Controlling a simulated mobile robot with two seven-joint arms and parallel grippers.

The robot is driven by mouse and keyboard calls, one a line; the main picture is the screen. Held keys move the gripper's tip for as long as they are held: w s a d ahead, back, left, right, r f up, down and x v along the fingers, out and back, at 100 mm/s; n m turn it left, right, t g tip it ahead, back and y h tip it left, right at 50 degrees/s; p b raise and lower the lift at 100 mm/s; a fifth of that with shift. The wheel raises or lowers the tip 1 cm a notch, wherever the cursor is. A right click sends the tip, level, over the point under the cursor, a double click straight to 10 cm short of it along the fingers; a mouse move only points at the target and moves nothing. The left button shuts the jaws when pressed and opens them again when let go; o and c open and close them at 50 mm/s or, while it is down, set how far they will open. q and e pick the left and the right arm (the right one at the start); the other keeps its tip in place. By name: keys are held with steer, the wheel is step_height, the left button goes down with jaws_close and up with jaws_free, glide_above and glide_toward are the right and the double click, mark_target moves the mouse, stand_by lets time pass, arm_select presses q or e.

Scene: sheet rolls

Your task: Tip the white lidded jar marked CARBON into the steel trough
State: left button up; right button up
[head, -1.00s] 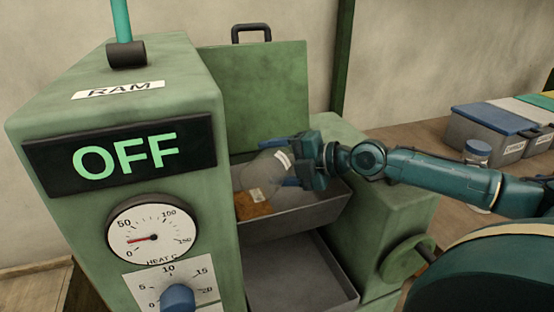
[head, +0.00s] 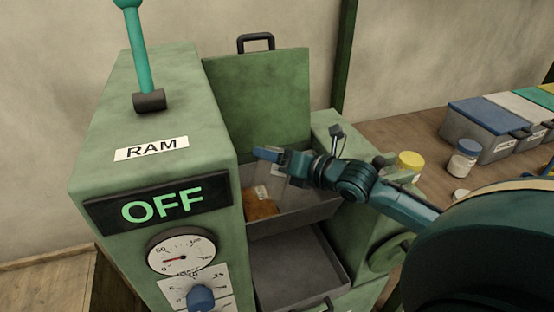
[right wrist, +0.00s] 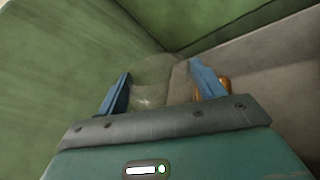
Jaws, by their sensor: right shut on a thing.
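The steel trough (head: 310,208) sits in the green machine, with brown material (head: 262,209) and a small white label in it. My right gripper (head: 270,162) is over the trough's back part. It is shut on a clear container, mostly hidden in the head view; its translucent body (right wrist: 152,82) shows between the blue fingers in the right wrist view. I cannot read any marking on it. My left gripper is not in view.
The machine's raised green cover (head: 262,100) stands behind the trough, and its RAM housing (head: 150,130) rises at the left. A lower steel tray (head: 300,268) lies below. A yellow-lidded jar (head: 410,162), a pale disc (head: 460,196) and lidded bins (head: 485,130) are on the bench.

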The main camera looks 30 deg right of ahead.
step_height(320, 180, up, 2)
steer(key=n+t+b, duration=0.1)
steer(key=n+b, duration=0.1)
steer(key=n, duration=0.2)
steer(key=shift+w+d, duration=0.1)
steer(key=shift+w+d+r+n+t+h+b, duration=0.15)
steer(key=shift+r+n+t+b, duration=0.25)
steer(key=shift+n, duration=0.3)
steer(key=shift+s+r+n+t+h+b, duration=0.15)
steer(key=shift+r+n+t+b, duration=0.25)
steer(key=shift+n, duration=0.3)
steer(key=shift+w, duration=0.1)
